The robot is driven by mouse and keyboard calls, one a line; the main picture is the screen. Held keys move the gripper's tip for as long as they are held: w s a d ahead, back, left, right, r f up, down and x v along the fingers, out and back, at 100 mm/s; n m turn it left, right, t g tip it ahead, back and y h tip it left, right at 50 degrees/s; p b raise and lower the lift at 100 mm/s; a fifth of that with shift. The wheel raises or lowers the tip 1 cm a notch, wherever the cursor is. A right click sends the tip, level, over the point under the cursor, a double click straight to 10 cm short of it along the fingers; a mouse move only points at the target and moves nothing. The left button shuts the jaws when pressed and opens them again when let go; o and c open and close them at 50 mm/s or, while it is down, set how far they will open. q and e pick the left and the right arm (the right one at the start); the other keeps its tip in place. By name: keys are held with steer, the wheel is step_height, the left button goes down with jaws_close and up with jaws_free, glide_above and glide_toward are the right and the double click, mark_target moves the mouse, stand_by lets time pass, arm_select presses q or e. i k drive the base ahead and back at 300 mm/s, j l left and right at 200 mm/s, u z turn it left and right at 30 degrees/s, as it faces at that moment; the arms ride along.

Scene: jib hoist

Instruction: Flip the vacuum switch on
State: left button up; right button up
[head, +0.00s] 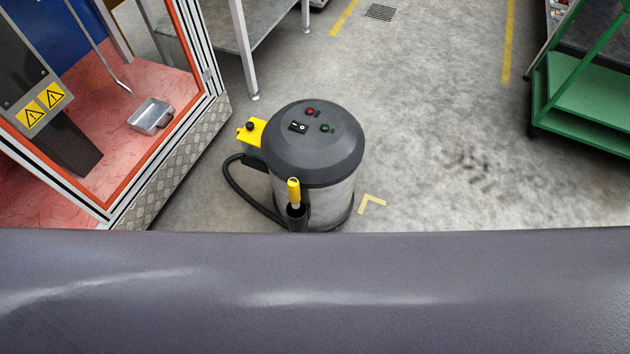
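The vacuum (313,150) is a drum with a dark grey domed lid and a silver body, standing on the concrete floor near the middle of the head view. Its black rocker switch (298,127) with white marks is on top of the lid. I cannot tell which way the rocker is tipped. A red light or button (310,111) and a green one (325,128) sit beside the switch. A yellow part with a black knob (250,128) is at its left side. Neither of my grippers is in view.
A framed booth with a red floor (110,120) stands at the left, with a metal tread plate (185,160) along its side. A green shelf rack (590,100) is at the right. A grey table (235,25) is behind. The floor right of the vacuum is clear.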

mark_target(295, 125)
steer(key=i+l, duration=0.3)
steer(key=i+l+z, duration=0.15)
steer(key=i+l, duration=0.2)
steer(key=i, duration=0.2)
